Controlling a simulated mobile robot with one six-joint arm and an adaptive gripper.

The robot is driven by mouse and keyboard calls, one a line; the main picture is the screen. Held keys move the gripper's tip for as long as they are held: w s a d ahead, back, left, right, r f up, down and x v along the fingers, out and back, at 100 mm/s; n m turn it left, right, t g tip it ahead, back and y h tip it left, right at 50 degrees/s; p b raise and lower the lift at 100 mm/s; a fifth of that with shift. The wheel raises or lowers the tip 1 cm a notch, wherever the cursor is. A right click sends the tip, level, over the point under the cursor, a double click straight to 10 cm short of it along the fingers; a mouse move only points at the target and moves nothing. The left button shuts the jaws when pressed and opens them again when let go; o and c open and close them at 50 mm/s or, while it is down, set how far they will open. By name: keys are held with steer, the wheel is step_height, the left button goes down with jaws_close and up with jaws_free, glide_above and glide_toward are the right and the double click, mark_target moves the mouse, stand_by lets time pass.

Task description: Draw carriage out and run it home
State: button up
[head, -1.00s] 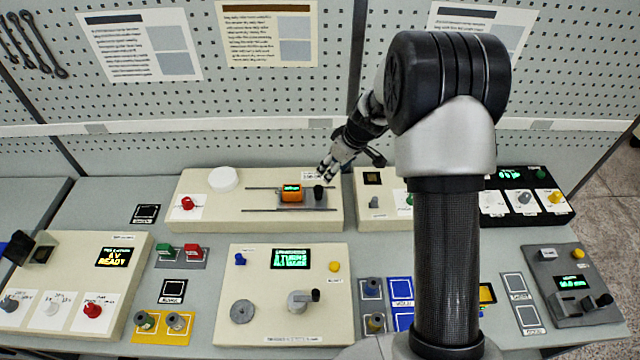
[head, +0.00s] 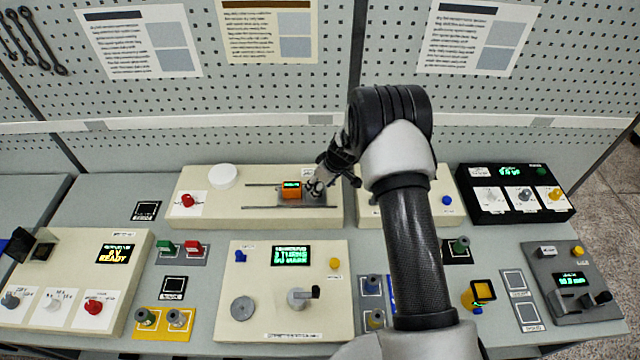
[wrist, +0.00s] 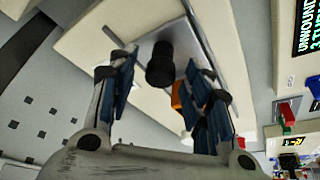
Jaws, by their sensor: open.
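The carriage is a grey plate (head: 293,201) on two rails on the long cream box at the back. My gripper (head: 314,188) is at the carriage's right end, over the knob. In the wrist view my gripper (wrist: 163,90) is open, with the knob in line between its two blue-padded fingers and apart from both. In the head view the gripper hides the knob. The orange block shows partly behind the right finger in the wrist view.
The cream box (head: 200,212) also carries a red knob (head: 187,201) and a white round cap (head: 223,176). A second cream box (head: 375,215) stands close to the right, partly behind my arm. A winding panel (head: 263,320) with a green display stands in front.

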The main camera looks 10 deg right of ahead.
steer(key=shift+c, duration=0.5)
jaws_close()
